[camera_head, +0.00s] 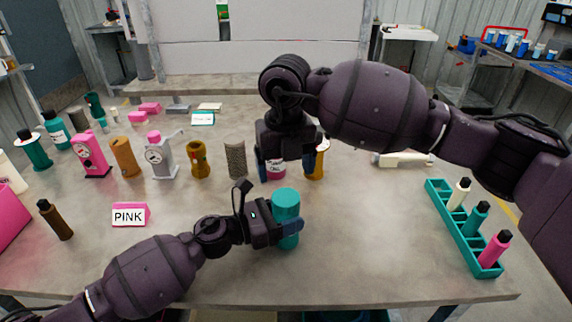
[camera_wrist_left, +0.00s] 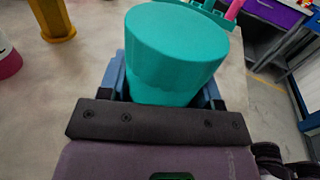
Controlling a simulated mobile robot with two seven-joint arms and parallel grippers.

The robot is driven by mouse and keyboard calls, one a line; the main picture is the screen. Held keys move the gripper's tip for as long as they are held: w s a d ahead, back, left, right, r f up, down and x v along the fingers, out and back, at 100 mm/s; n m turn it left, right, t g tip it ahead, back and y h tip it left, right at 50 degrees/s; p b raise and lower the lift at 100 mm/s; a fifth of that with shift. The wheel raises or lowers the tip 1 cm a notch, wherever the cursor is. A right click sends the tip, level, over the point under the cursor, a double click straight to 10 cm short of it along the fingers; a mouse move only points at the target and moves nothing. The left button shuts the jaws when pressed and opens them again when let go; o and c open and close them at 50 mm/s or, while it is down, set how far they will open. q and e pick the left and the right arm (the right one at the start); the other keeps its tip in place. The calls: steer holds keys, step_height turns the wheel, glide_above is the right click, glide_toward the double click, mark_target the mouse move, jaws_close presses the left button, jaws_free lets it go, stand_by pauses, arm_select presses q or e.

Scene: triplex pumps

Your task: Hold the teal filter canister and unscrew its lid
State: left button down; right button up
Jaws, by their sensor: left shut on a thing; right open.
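The teal filter canister (camera_head: 286,205) stands upright near the middle of the table. Its wider teal lid (camera_wrist_left: 178,35) sits on top in the left wrist view. My left gripper (camera_head: 288,230) is shut on the canister's body from the left and below. Its blue fingers flank the body in the left wrist view (camera_wrist_left: 165,95). My right gripper (camera_head: 290,170) points down with its fingers apart, above and slightly behind the canister in the head view, and is not touching the lid. It partly hides a pink-and-white container (camera_head: 276,173) behind it.
A yellow part (camera_head: 318,163) stands behind the right gripper, with a perforated grey cylinder (camera_head: 235,160) to the left. A teal rack (camera_head: 463,237) with several bottles is at right. A PINK sign (camera_head: 130,215) and a brown bottle (camera_head: 56,220) are at left. Table between canister and rack is clear.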

mark_target(286, 197)
steer(key=m, duration=0.5)
steer(key=shift+m, duration=0.4)
steer(key=m, duration=0.6)
steer(key=shift+d, duration=0.1)
steer(key=shift+f, duration=4)
steer(key=shift+c, duration=0.2)
